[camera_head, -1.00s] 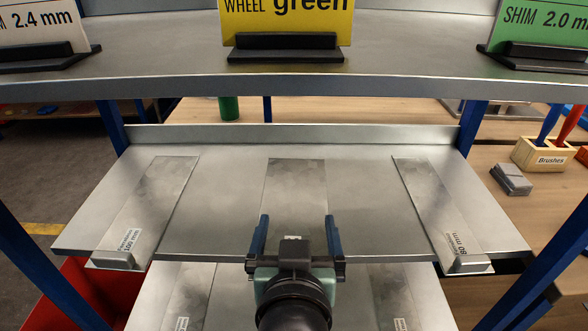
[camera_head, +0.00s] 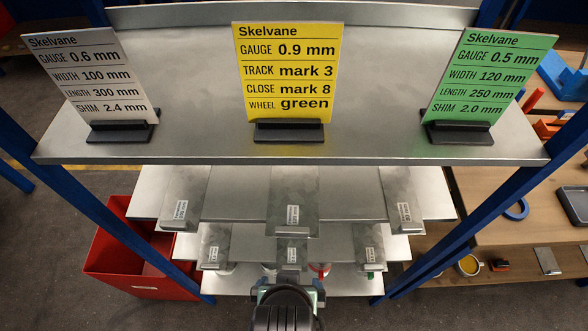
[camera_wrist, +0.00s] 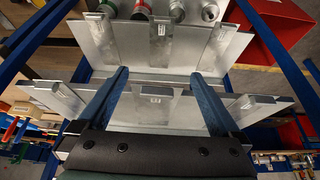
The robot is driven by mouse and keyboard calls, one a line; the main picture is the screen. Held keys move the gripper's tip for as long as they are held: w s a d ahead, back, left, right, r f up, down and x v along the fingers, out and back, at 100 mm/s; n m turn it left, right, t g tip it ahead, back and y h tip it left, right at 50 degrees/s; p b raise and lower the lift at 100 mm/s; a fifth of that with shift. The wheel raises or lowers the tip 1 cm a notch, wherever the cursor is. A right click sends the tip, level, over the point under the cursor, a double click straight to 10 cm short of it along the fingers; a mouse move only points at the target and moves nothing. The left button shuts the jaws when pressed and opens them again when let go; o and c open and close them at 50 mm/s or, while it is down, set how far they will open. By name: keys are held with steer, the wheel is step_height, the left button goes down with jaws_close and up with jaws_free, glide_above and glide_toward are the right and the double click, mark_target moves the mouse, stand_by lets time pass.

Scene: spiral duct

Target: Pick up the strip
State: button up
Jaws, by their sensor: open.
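Several thin grey metal strips lie on two stepped metal shelves under the sign shelf. On the upper of these lie a left strip (camera_head: 183,200), a middle strip (camera_head: 294,193) and a right strip (camera_head: 400,200), each with a white label at its front end. The lower one holds another left (camera_head: 215,240), middle (camera_head: 292,245) and right strip (camera_head: 368,240). My gripper (camera_head: 288,287) is open and empty in front of the shelves. In the wrist view its two blue fingers (camera_wrist: 158,76) appear either side of a labelled middle strip end (camera_wrist: 155,90); I cannot tell the distance.
White (camera_head: 88,85), yellow (camera_head: 285,75) and green (camera_head: 490,85) sign cards stand on the top shelf (camera_head: 370,100). A red bin (camera_head: 125,265) is at left. A wooden bench (camera_head: 500,215) is at right. Blue posts flank the shelves. Cans (camera_wrist: 175,10) show in the wrist view.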

steer(key=p, duration=0.4)
glide_above(292, 227)
steer(key=s, duration=0.2)
steer(key=shift+p+x, duration=0.4)
steer(key=shift+x, duration=1.95)
steer(key=shift+s, duration=0.2)
steer(key=shift+g, duration=0.3)
steer(key=c, duration=1.1)
steer(key=shift+c, duration=1.1)
steer(key=shift+r, duration=0.15)
